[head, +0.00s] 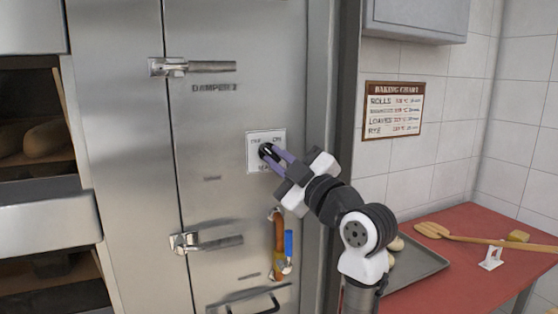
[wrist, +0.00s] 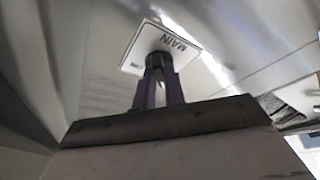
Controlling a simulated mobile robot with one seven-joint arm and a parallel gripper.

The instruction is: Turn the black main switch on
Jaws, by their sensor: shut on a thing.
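The black main switch (head: 264,150) is a small dark knob on a white label plate (head: 254,162) on the steel oven front. The plate shows lettering, partly covered by my gripper. In the wrist view the plate (wrist: 184,41) reads "MAIN", and the dark knob (wrist: 158,61) sits on it. My gripper (head: 271,154) has its two purple fingers shut on the knob, one on each side. In the wrist view the fingers (wrist: 158,80) reach up to the knob. Which way the knob points is hard to tell.
Door latches (head: 192,67) and (head: 205,241) stick out left of the plate. An orange and blue handled item (head: 280,245) hangs below it. A red table (head: 460,225) with a tray (head: 415,262) and a wooden peel (head: 480,240) stands right. A baking chart (head: 393,110) hangs on the tiled wall.

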